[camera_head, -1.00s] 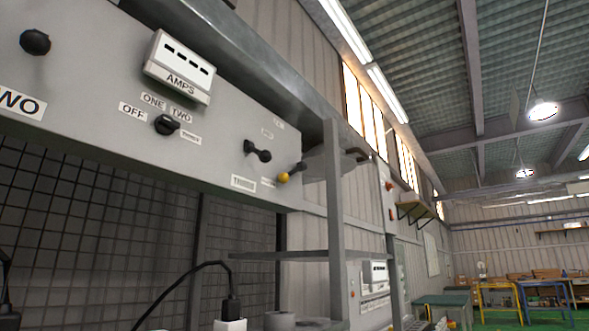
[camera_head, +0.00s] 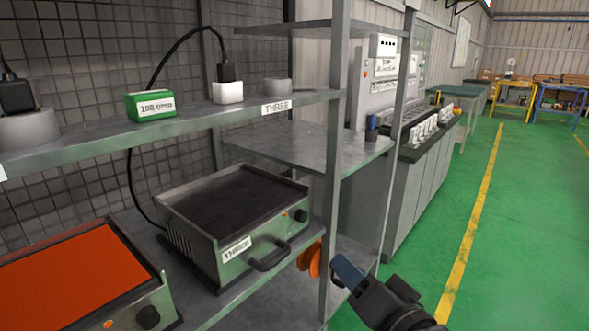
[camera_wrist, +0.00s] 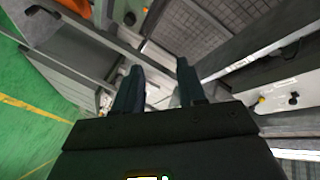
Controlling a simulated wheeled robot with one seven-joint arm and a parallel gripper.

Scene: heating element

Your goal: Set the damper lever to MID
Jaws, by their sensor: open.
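In the wrist view, a small yellow knob (camera_wrist: 261,100) shows at the right, on or beside a pale panel (camera_wrist: 275,73). It looks like the yellow-ended lever from the earlier head view, but I cannot confirm that it is the damper lever. Its labels and setting are unreadable. My gripper (camera_wrist: 158,76) has two dark fingers spread apart with nothing between them. It is well to the left of the yellow knob in that picture and not touching it. The panel is outside the head view now.
A grey rack (camera_head: 335,150) with upright posts and shelves stands close to my arm. It holds a heater box marked THREE (camera_head: 235,215) and a glowing orange plate (camera_head: 70,285). A green box (camera_head: 150,105) sits on its upper shelf. Green floor (camera_head: 500,240) is clear at right.

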